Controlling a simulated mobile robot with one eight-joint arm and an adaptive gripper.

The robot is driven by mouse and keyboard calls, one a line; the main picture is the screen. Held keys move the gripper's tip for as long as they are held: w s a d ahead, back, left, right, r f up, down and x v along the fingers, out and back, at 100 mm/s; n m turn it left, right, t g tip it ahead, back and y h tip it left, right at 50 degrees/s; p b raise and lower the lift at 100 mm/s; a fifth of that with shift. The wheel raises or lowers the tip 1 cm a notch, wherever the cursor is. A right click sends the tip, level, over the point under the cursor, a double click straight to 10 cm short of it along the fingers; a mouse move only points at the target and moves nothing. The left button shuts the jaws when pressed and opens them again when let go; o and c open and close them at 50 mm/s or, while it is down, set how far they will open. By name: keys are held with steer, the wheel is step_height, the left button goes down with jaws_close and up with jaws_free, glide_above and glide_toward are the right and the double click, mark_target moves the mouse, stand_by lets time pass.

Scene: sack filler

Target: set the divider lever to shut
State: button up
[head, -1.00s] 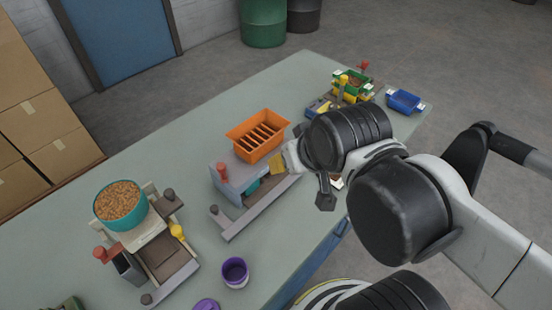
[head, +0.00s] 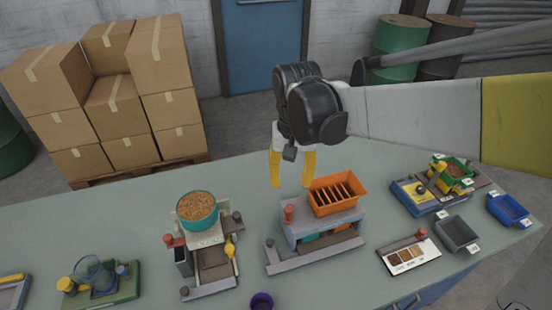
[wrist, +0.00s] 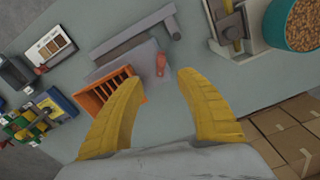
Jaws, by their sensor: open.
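A grey station (head: 325,229) with an orange slotted hopper (head: 347,205) stands on the bench. A red-knobbed lever (head: 288,213) rises at its left front; I take this for the divider lever, though no label is readable. Its set position is not clear. My gripper (head: 290,184) is open and empty, its yellow fingers pointing down above the lever, apart from it. In the wrist view the red knob (wrist: 160,64) lies beyond the gap between the fingertips (wrist: 160,76), and the orange hopper (wrist: 104,96) is partly behind the left finger.
Left of the station stands a scale-like unit with a teal bowl of pellets (head: 197,208) and its own red knob. A purple cup (head: 262,301) is at the front. To the right are a sample card (head: 408,257), a dark tray (head: 457,233) and a blue tray (head: 508,209).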

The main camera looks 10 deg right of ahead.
mark_target(288, 210)
step_height(288, 210, down, 11)
steer(key=b, duration=0.3)
steer(key=shift+a, duration=0.1)
steer(key=shift+c, duration=0.6)
jaws_close()
